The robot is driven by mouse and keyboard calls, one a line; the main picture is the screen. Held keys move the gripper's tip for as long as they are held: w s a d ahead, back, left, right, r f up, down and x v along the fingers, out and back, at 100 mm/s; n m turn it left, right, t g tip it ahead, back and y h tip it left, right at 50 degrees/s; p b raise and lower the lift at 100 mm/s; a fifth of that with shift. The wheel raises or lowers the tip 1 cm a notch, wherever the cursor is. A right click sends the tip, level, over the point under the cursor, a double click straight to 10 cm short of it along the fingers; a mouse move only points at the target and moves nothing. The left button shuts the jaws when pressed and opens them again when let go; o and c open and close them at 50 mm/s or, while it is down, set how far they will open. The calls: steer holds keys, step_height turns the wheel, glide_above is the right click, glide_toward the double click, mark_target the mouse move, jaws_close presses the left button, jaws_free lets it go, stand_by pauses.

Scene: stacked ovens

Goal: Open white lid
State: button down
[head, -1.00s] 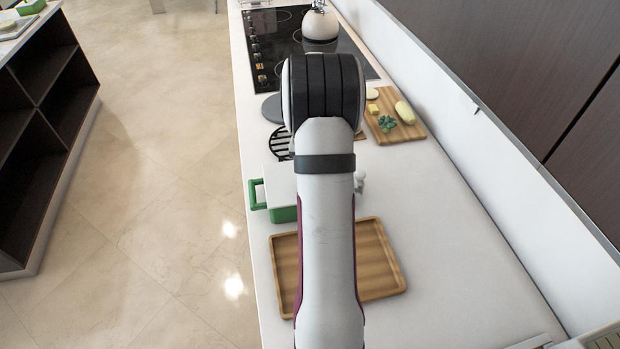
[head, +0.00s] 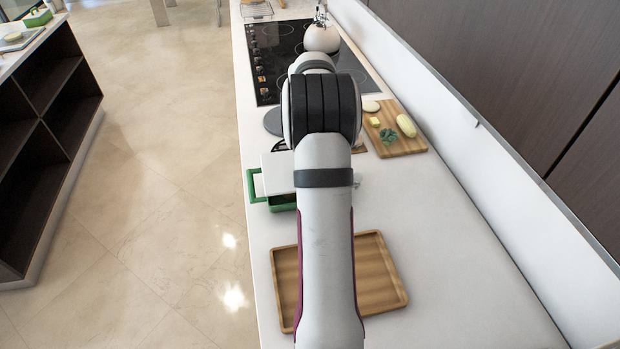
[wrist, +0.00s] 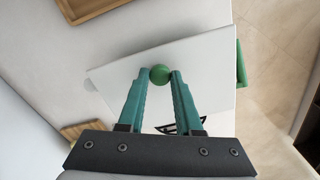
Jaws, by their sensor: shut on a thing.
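The white lid (head: 277,172) is a flat square with a round green knob (wrist: 160,74). It lies over the green pot (head: 282,203), left of my arm in the head view. In the wrist view the white lid (wrist: 205,62) spans the middle, with the pot's green side handle (wrist: 241,64) at its right edge. My gripper (wrist: 159,75) has teal fingers, shut on the green knob from both sides. My arm hides the knob, the gripper and much of the pot in the head view.
A wooden tray (head: 385,275) lies nearer on the white counter (head: 450,225). A cutting board with food (head: 417,145) is at the right, beyond the pot. The black cooktop (head: 268,55) with a white kettle (head: 322,38) is at the back.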

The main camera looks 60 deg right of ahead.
steer(key=shift+w+d+r, duration=0.8)
steer(key=shift+w+d, duration=0.1)
steer(key=shift+d, duration=0.1)
stand_by(0.7)
steer(key=c, duration=0.6)
jaws_free()
step_height(320, 180, up, 16)
steer(key=shift+f, duration=0.1)
